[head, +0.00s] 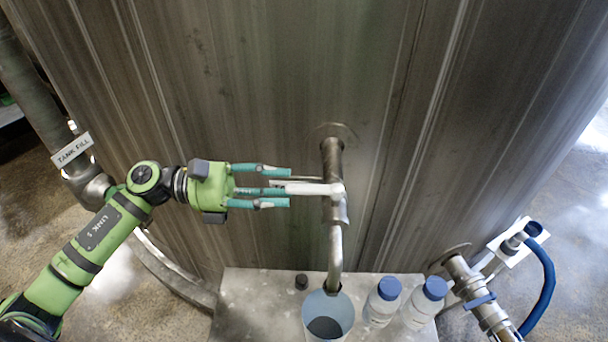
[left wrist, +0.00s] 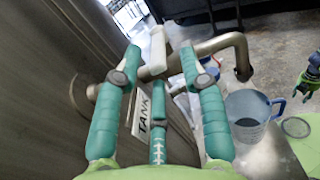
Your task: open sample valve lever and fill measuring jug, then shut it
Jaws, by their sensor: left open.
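The sample valve (head: 335,190) sits on a pipe out of the tank wall, and its pale lever (head: 310,188) points left across the pipe. The lever also shows in the left wrist view (left wrist: 158,48). My left gripper (head: 275,187) is open, its fingers spread around the lever's free end, without a visible grip. The spout (head: 335,255) bends down over the measuring jug (head: 345,305). No stream shows. A dark disc shows low in the jug; I cannot tell whether it is liquid. The jug also shows in the left wrist view (left wrist: 248,112).
Two blue-capped bottles (head: 382,303) (head: 425,303) stand right of the jug on the pale stand (head: 250,290). A small dark object (head: 301,281) lies left of it. A pipe with a blue hose (head: 541,290) is at right. A green part of my right arm edges into the wrist view.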

